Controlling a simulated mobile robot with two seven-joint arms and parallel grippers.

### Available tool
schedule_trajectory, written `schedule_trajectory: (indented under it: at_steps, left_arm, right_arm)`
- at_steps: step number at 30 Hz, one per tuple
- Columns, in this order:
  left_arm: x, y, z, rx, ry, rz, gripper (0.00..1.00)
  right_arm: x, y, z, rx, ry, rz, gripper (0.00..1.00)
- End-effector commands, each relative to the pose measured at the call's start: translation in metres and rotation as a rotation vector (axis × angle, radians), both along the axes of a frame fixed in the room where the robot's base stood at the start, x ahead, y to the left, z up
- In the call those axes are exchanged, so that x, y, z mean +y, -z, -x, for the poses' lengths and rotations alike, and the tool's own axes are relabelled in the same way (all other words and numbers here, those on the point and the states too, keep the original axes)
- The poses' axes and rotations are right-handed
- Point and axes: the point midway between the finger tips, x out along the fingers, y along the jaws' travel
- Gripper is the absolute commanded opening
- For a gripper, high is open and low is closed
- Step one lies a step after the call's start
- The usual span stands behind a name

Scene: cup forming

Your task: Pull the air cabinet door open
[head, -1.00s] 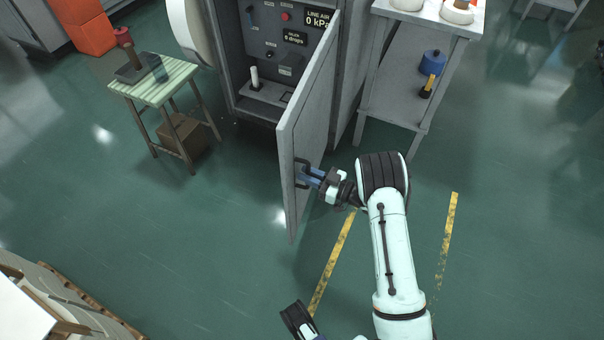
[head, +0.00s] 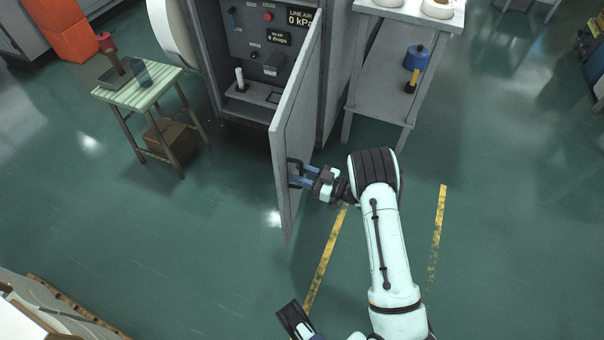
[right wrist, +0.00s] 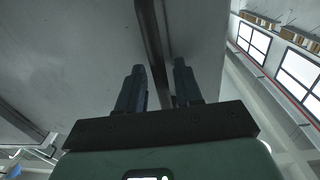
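The air cabinet (head: 212,60) stands at the top centre of the head view. Its grey door (head: 300,125) is swung well open, showing the panel inside. A dark handle (head: 291,163) sits near the door's free edge. My right gripper (head: 301,176) is at this handle, its two blue fingers on either side of the bar and apparently shut on it. In the right wrist view, the fingers (right wrist: 158,85) point at the grey door surface (right wrist: 80,50) with a dark bar between them; contact is hard to judge.
A small striped table (head: 150,90) stands left of the cabinet, with a cardboard box (head: 172,140) beneath. A grey shelf stand (head: 385,85) is right of the door. Yellow floor lines (head: 325,262) mark clear green floor. Pallet goods (head: 45,315) are at bottom left.

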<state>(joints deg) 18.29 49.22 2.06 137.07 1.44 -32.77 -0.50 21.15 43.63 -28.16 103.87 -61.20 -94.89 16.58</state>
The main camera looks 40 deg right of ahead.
Motion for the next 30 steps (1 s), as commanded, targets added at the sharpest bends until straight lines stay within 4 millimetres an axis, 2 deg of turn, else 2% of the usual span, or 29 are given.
schedule_trajectory:
  at_steps: [5, 15, 19, 24, 30]
  left_arm:
    - [-0.001, -0.003, 0.003, 0.006, 0.003, 0.004, 0.61]
    - [-0.009, -0.014, 0.018, 0.046, 0.019, 0.024, 0.61]
    - [-0.011, -0.016, 0.022, 0.057, 0.023, 0.028, 0.61]
    - [-0.013, -0.018, 0.024, 0.064, 0.027, 0.032, 0.61]
    - [-0.013, -0.018, 0.025, 0.066, 0.027, 0.033, 0.61]
  right_arm:
    - [-0.007, 0.0, 0.013, 0.001, 0.003, 0.0, 0.35]
    - [-0.039, -0.001, 0.08, 0.002, 0.006, 0.0, 0.35]
    - [-0.048, -0.001, 0.101, 0.001, 0.004, 0.0, 0.35]
    - [-0.055, 0.0, 0.117, 0.0, 0.002, 0.0, 0.35]
    - [-0.057, 0.0, 0.121, 0.0, 0.001, 0.0, 0.35]
